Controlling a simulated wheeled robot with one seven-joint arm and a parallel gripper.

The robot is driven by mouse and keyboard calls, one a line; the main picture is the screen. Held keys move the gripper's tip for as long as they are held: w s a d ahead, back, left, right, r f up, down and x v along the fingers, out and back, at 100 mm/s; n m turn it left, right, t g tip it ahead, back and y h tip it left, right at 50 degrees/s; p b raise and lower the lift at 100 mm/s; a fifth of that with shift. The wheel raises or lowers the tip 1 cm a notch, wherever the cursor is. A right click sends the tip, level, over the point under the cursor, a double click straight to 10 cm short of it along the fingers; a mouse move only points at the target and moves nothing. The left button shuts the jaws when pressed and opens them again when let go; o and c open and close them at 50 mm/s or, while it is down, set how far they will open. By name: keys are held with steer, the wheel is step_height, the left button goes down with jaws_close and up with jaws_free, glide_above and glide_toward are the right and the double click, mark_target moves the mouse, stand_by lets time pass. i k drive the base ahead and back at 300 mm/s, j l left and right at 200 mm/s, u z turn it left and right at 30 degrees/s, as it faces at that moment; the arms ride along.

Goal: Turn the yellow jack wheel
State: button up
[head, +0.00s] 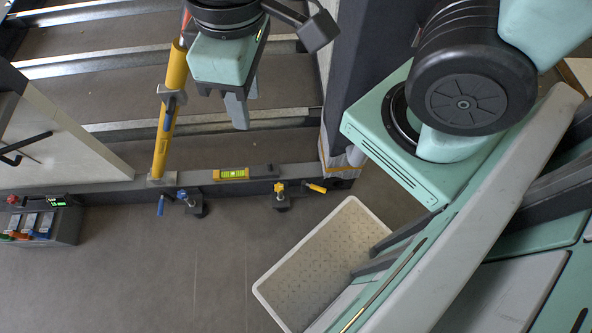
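The yellow jack wheel (279,187) is a small knob on top of a small dark jack (283,203) at the front beam, right of the middle of the beam. My gripper (240,112) hangs from the top of the head view, above and left of the wheel in the picture and apart from it. Its grey fingers overlap in this view, so their opening is unclear. I see nothing held between them.
A second jack with a blue wheel (182,194) stands to the left. A yellow level (231,174) lies on the beam (210,189). A yellow strut (168,115) rises left of my gripper. A pale crate (348,212) sits at lower right. Open floor lies in front.

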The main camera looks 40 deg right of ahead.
mark_target(279, 187)
steer(key=l+u, duration=0.15)
steer(key=u, duration=0.3)
steer(key=k+l+u, duration=0.1)
steer(key=u, duration=0.4)
steer(key=k+u, duration=0.15)
steer(key=u, duration=0.3)
steer(key=k+u, duration=0.1)
steer(key=u, duration=0.35)
steer(key=k+l+u, duration=0.15)
steer(key=u, duration=0.2)
steer(key=k+u, duration=0.4)
steer(key=k+l+z, duration=0.1)
steer(key=k+z, duration=0.35)
steer(key=k, duration=0.2)
steer(key=k+z, duration=0.1)
steer(key=z, duration=0.3)
steer(key=k+j+z, duration=0.1)
steer(key=z, duration=0.35)
steer(key=k+z, duration=0.1)
steer(key=z, duration=0.3)
steer(key=k+j+z, duration=0.15)
steer(key=i+j, duration=0.05)
steer(key=j, duration=0.05)
